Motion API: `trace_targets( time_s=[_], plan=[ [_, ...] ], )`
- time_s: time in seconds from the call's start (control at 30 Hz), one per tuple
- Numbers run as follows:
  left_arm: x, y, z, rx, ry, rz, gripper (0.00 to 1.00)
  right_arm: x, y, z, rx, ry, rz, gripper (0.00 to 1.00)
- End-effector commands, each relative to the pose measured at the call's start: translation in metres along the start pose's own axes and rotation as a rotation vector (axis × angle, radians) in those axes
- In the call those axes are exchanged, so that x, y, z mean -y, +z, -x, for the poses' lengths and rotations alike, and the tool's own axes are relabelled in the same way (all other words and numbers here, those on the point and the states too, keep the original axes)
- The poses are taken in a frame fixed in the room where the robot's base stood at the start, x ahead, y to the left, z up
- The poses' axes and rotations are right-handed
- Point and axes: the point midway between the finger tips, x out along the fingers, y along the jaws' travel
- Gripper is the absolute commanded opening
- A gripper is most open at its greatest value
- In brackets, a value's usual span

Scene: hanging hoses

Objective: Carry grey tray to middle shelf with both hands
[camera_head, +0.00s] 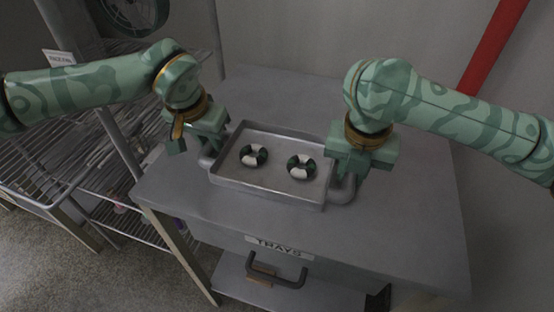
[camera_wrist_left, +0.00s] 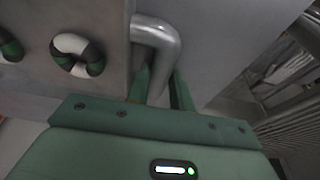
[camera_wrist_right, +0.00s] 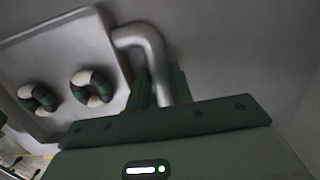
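Finger contact is partly hidden in the head view.
A red pipe (camera_head: 492,45) runs along the back wall.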

Motion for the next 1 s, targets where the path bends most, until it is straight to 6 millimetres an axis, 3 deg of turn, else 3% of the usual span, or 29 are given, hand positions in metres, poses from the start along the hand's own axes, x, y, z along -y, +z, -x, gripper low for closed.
trace_targets(
  time_s=[0.27, 0.7, 1.0],
  plan=[
    [0.000, -0.002, 0.007, -0.006, -0.002, 0.000, 0.00, 0.000, 0.000, 0.007, 0.005, 0.002, 0.000, 0.00],
    [-0.002, -0.014, 0.076, -0.052, -0.016, -0.004, 0.00, 0.002, 0.002, 0.072, 0.051, 0.016, -0.002, 0.00],
    [-0.002, -0.014, 0.077, -0.052, -0.017, -0.004, 0.00, 0.003, 0.002, 0.073, 0.051, 0.016, -0.002, 0.00]
  ],
)
